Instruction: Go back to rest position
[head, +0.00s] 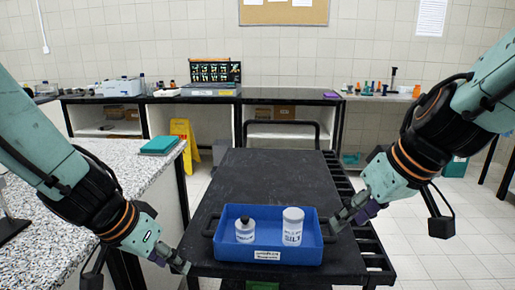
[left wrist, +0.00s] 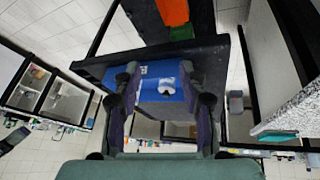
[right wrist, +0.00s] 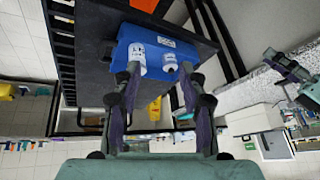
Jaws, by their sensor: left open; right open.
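My left gripper (head: 172,260) is open and empty at the near left of the blue tray (head: 270,254), by the edge of the black cart. My right gripper (head: 348,215) is open near the tray's right end; I cannot tell whether it touches the tray handle. The tray rests on the cart top and holds a small bottle with a black cap (head: 245,232) and a white jar (head: 292,226) labelled "SILT", both upright. In the right wrist view the tray (right wrist: 188,50) shows beyond the open fingers. In the left wrist view the tray (left wrist: 120,74) shows beyond them too.
The black cart (head: 275,175) has free room on its top behind the tray. A speckled counter (head: 110,190) with a teal book (head: 160,145) stands at left.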

